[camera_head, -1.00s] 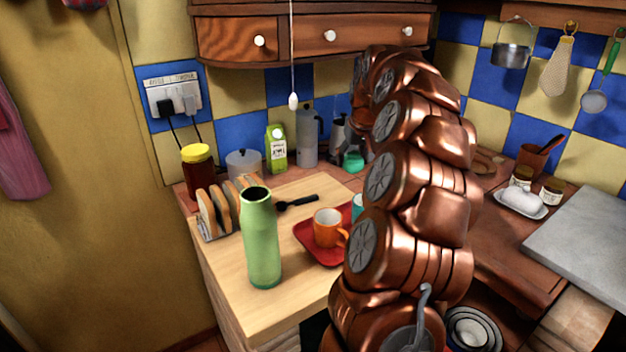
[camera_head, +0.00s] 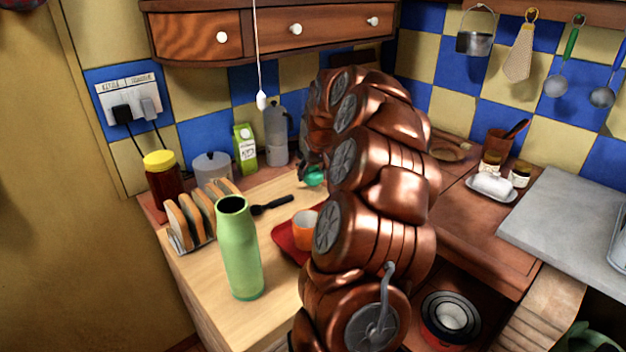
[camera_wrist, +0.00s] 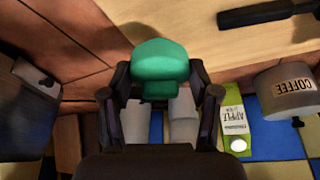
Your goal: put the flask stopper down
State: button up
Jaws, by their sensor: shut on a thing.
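The flask stopper (camera_wrist: 160,62) is teal green with a rounded top. My gripper (camera_wrist: 160,92) is shut on it in the wrist view, one finger on each side. In the head view the stopper (camera_head: 314,176) shows at the end of my arm, near the back edge of the pale wood worktop (camera_head: 205,285); its height above the surface is hard to tell. My gripper (camera_head: 303,170) is partly hidden there by my arm. The open green flask (camera_head: 241,250) stands upright at the front of the worktop, apart from my gripper.
An orange cup (camera_head: 305,228) on a red tray (camera_head: 283,243) is partly behind my arm. Bare wood lies around the flask.

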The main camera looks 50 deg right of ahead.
aim_at(313, 181)
jog(key=shift+f, duration=1.45)
jog(key=shift+f, duration=0.2)
jog(key=o, duration=1)
jog(key=shift+o, duration=0.2)
jog(key=shift+r, duration=0.5)
jog(key=b+v, duration=0.1)
jog(key=v, duration=1)
jog(key=shift+s+r, duration=0.2)
